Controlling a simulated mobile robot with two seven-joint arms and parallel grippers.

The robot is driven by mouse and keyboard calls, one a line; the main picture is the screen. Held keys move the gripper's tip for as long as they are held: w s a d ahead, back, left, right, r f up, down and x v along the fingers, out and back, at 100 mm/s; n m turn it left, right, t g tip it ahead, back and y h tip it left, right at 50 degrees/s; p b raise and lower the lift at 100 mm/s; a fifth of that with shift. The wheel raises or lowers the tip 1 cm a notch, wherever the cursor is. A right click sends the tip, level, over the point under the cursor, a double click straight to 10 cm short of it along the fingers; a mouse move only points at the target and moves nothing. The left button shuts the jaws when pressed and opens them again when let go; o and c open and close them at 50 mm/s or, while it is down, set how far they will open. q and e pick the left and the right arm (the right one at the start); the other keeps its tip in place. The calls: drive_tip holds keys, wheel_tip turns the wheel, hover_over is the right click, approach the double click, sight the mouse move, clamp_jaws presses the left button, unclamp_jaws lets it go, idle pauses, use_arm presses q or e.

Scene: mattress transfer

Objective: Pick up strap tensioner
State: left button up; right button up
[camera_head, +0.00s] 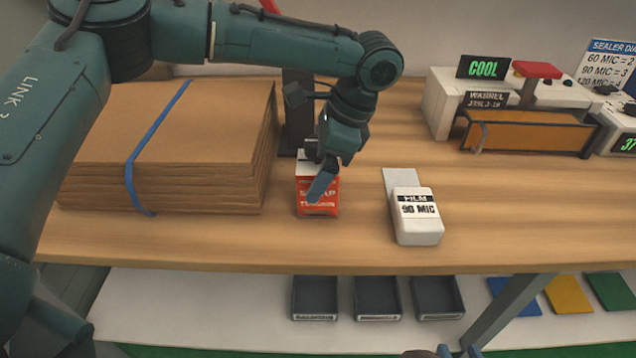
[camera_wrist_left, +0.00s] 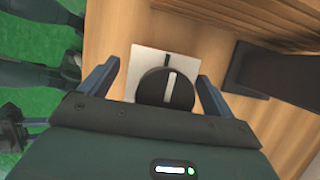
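The strap tensioner (camera_head: 319,204) is a red box with a white top and a printed label, upright on the wooden bench in the head view. In the left wrist view its white top (camera_wrist_left: 147,62) carries a round black knob with a pale stripe. My left gripper (camera_head: 321,172) is directly over it, pointing down. In the left wrist view the two fingers of my left gripper (camera_wrist_left: 157,82) are spread, with the knob between them and gaps on both sides. My right gripper (camera_head: 443,352) barely shows at the bottom edge of the head view, so its fingers are unclear.
Strapped cardboard (camera_head: 190,130) is stacked close left of the tensioner, with a dark upright post (camera_head: 297,110) behind. A white film box (camera_head: 418,232) stands to the right. A sealer (camera_head: 530,130) is at the back right. Trays (camera_head: 378,298) sit on the shelf below.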

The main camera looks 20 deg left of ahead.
use_arm(q)
drive_tip(key=c, duration=1.5)
drive_tip(key=shift+r, duration=0.1)
drive_tip(key=shift+c, duration=0.6)
drive_tip(key=shift+r, duration=0.1)
